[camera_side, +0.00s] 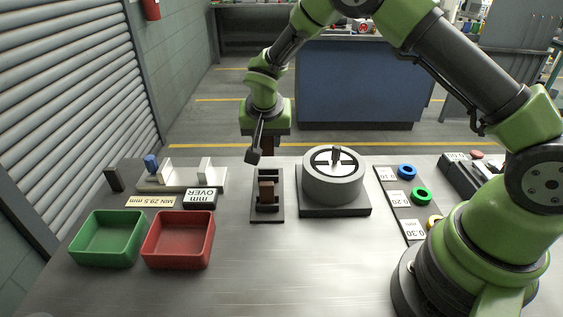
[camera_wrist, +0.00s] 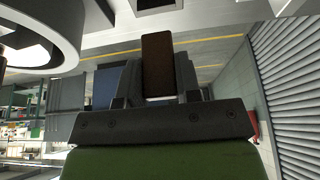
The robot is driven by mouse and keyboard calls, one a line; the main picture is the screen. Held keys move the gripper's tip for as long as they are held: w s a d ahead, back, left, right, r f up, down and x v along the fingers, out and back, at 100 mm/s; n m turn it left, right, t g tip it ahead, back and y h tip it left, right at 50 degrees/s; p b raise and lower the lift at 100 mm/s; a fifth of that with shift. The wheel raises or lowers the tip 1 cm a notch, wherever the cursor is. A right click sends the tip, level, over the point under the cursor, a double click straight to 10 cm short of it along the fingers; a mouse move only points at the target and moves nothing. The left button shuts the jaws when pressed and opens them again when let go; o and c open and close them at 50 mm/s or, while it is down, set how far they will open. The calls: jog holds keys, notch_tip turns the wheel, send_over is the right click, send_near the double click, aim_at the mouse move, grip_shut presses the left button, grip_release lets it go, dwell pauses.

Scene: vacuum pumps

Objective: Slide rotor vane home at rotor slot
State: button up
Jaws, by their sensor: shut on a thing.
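My gripper (camera_side: 267,137) is shut on a dark brown rotor vane, which fills the space between the fingers in the wrist view (camera_wrist: 158,62). In the side view it hangs behind the vane holder and left of the pump, above table level; the held vane (camera_side: 267,146) is small and partly hidden there. The grey round pump body (camera_side: 334,183) stands on a dark square base. Its top shows a rotor (camera_side: 324,158) with crossed dark slots, and a dark upright piece stands out near its middle. The held vane is apart from the rotor. The dark holder (camera_side: 267,214) carries brown vanes (camera_side: 266,192).
A green bin (camera_side: 107,257) and a red bin (camera_side: 180,258) stand at the front left. Behind them is a white gauge fixture (camera_side: 180,187) with a blue-topped part. At right, a label board (camera_side: 413,228) holds coloured rings. The front middle table is clear.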

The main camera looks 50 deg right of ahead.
aim_at(268, 156)
jog(key=shift+f, duration=3.1)
jog(key=shift+f, duration=0.15)
jog(key=o, duration=0.9)
